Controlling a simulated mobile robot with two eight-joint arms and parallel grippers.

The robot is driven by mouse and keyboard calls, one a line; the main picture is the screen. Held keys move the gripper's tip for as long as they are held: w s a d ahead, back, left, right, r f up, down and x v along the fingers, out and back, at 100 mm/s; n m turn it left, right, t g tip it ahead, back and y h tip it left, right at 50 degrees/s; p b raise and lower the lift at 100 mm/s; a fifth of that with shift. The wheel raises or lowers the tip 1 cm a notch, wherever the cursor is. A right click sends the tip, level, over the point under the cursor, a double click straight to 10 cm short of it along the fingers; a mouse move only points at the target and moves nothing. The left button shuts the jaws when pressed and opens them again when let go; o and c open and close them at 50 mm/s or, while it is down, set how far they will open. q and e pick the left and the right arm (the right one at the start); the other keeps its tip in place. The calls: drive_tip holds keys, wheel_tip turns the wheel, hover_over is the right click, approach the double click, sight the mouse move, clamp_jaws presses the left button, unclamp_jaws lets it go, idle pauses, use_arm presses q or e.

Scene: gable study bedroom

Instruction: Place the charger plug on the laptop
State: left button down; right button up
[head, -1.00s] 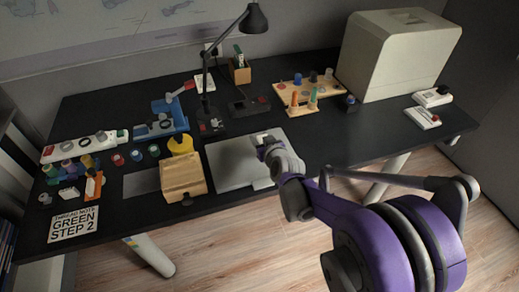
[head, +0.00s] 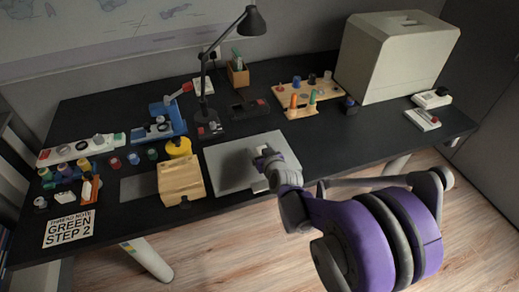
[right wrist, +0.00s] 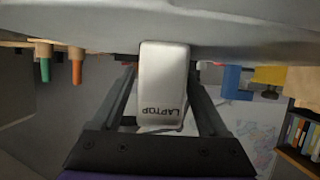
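The laptop (head: 228,168) is a flat grey slab near the front edge of the dark desk. My right gripper (head: 266,158) is low over its right part. In the right wrist view, a white charger plug (right wrist: 163,85) marked "LAPTOP" sits between the two dark fingers of my right gripper (right wrist: 163,72), which look shut on it. The plug's far end overlaps the grey laptop surface (right wrist: 240,35); I cannot tell whether they touch. My left gripper is not in view.
A wooden block (head: 181,180) and yellow roll (head: 178,147) are left of the laptop. A black lamp (head: 210,115) stands behind it. A wooden pegboard (head: 305,98), beige box (head: 395,60) and two white plugs sit right.

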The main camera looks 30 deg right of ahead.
drive_tip(key=shift+s+r, duration=0.1)
drive_tip(key=shift+r, duration=0.2)
drive_tip(key=p+v, duration=0.2)
drive_tip(key=v, duration=0.9)
drive_tip(key=shift+s+a+p, duration=0.1)
drive_tip(key=shift+s+p, duration=0.1)
drive_tip(key=shift+p, duration=0.2)
drive_tip(key=s+a+f+n+g+y, duration=0.25)
drive_tip(key=s+a, duration=0.25)
drive_tip(key=a, duration=0.5)
drive_tip(key=s+a+g, duration=0.2)
drive_tip(key=s, duration=0.4)
drive_tip(key=s+a+f+g, duration=0.1)
drive_tip(key=s+a+g, duration=0.1)
drive_tip(key=s, duration=0.5)
drive_tip(key=shift+a+f+g, duration=0.2)
drive_tip(key=shift+f+g, duration=0.05)
drive_tip(key=shift+g, duration=0.6)
drive_tip(key=shift+y, duration=0.25)
